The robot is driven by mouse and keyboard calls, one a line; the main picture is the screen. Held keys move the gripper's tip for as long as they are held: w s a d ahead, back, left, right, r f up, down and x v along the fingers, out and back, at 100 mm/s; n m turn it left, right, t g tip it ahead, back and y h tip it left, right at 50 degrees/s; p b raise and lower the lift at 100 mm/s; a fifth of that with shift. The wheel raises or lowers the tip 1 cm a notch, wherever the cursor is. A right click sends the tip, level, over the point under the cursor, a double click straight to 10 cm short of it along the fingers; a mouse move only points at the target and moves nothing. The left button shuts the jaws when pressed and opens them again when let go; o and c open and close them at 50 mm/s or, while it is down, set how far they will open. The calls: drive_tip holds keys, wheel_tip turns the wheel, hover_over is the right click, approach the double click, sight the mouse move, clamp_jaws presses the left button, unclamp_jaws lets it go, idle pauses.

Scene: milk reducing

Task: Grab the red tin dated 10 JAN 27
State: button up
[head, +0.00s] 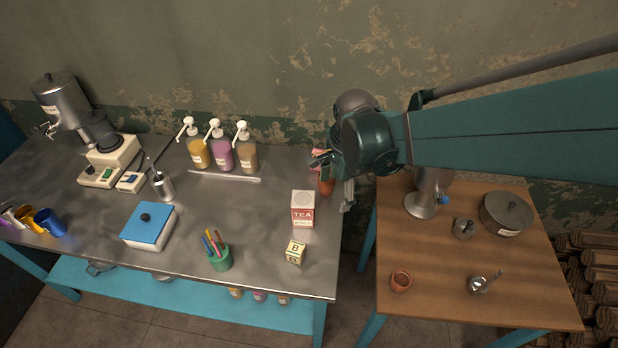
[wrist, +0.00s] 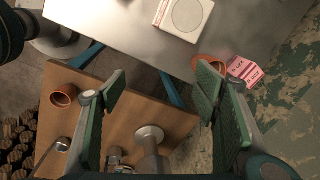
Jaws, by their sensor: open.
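A pink-and-red labelled item (wrist: 243,71) lies at the metal table's edge by the wall in the wrist view, beyond the right finger. Its small print is too small to read, so I cannot tell whether it is the red tin dated 10 JAN 27. In the head view a pink patch (head: 318,153) shows beside my gripper, mostly hidden by it. My gripper (head: 334,180) is open and empty above the right end of the metal table; both fingers (wrist: 160,86) show apart in the wrist view. A terracotta pot (head: 326,187) stands close by, partly behind the right finger in the wrist view.
A white-and-red TEA box (head: 303,209) and a lettered block (head: 295,252) stand on the metal table (head: 270,225). Pump bottles (head: 221,152) stand at the back. A wooden table (head: 440,270) to the right holds a lidded pot (head: 506,213) and a small clay pot (head: 401,281).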

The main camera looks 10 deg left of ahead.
sight(304, 199)
drive_tip(key=a+f+m, duration=0.1)
drive_tip(key=a, duration=0.2)
drive_tip(key=a+f+m+g+p, duration=0.1)
drive_tip(key=a+f, duration=0.1)
drive_tip(key=a, duration=0.1)
drive_tip(key=w+a+f+m+p, duration=0.1)
drive_tip(key=a+f, duration=0.1)
drive_tip(key=shift+a+f+m+h, duration=0.25)
drive_tip(key=shift+a+m+h, duration=0.05)
drive_tip(key=shift+a+m, duration=0.1)
drive_tip(key=shift+s+a+f+g+p, duration=0.1)
drive_tip(key=shift+a+f+g+p, duration=0.2)
drive_tip(key=shift+a+f, duration=0.2)
drive_tip(key=shift+f, duration=1.25)
drive_tip(key=shift+f, duration=0.1)
drive_tip(key=shift+a+f+b, duration=0.1)
drive_tip(key=shift+f+b, duration=0.35)
drive_tip(key=shift+f, duration=2)
drive_tip(key=shift+c, duration=0.7)
drive_tip(key=c, duration=0.9)
